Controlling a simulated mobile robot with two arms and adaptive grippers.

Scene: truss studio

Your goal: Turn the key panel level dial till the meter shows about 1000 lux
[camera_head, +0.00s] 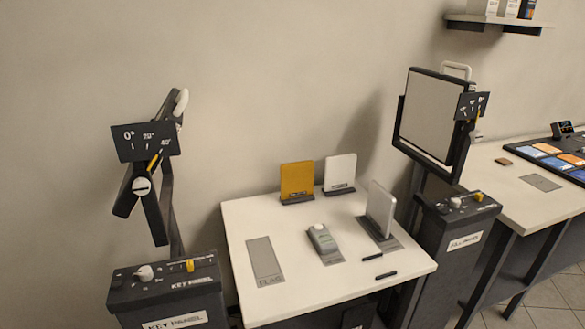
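The key panel's dark control box (168,295) stands at the lower left, with "KEY PANEL" labels. On its top are a white dial (143,273) and a yellow knob (189,265). Above it the key panel head (140,190) is seen almost edge-on, beside a black angle plate (145,141) marked 0° and 20° with a yellow pointer. The grey light meter (322,240) with a white dome lies on the white table (310,285); its reading is too small to make out. Neither of my grippers is in view.
The table also holds an orange plate (296,180), two pale upright plates (340,172) (381,208), a grey "FLAG" mat (264,260) and two black sticks (386,275). The fill panel (425,115) and its control box (458,225) stand right. A second table (510,195) is beyond.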

